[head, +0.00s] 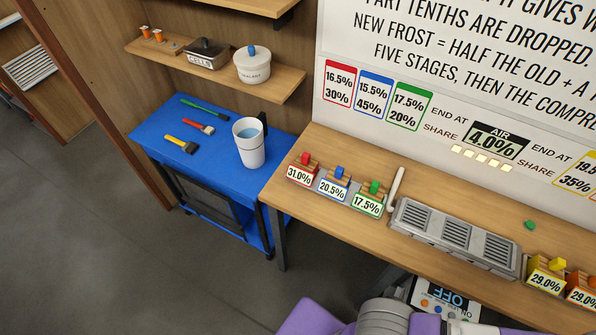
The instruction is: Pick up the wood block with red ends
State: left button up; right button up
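A small wood block with red on it (305,159) sits on the wooden bench at its left end, just behind a label reading 31.0%. Its ends are too small to make out fully. Beside it to the right are a similar block with blue (340,174) behind a 20.5% label and one with green (375,188) behind a 17.5% label. Neither of my grippers is in view. Purple and grey parts at the bottom edge look like my own arm.
A white stick (396,188) and a grey vented metal unit (455,234) are right of the blocks. Yellow (546,276) and orange (582,288) blocks stand farther right. A blue cart (225,180) with a white bucket (249,150) and brushes adjoins the bench's left end.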

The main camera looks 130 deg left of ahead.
aim_at(304, 169)
jog(key=u, duration=4.05)
